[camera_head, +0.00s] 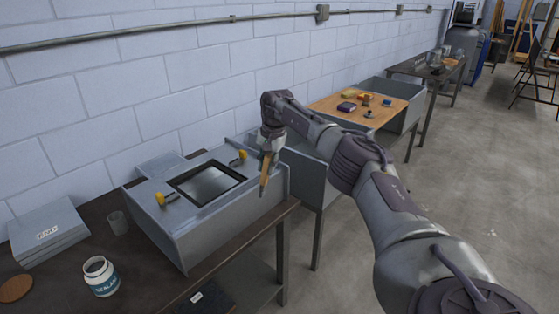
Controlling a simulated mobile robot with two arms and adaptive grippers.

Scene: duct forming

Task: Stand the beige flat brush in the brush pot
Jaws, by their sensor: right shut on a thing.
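My right gripper (267,155) is shut on the beige flat brush (264,181), which hangs down below the fingers, slightly tilted. The brush is over or just in front of the right end of the grey sheet-metal duct; the exact gap cannot be told. A small grey cup (118,223), which looks like the brush pot, stands on the dark bench left of the duct, well away from the gripper. I see nothing standing out of it. My left gripper is not in view.
A white sealant jar (101,277), stacked grey boxes (47,232) and a round brown disc (15,289) lie left. A wooden-topped table (340,115) stands behind.

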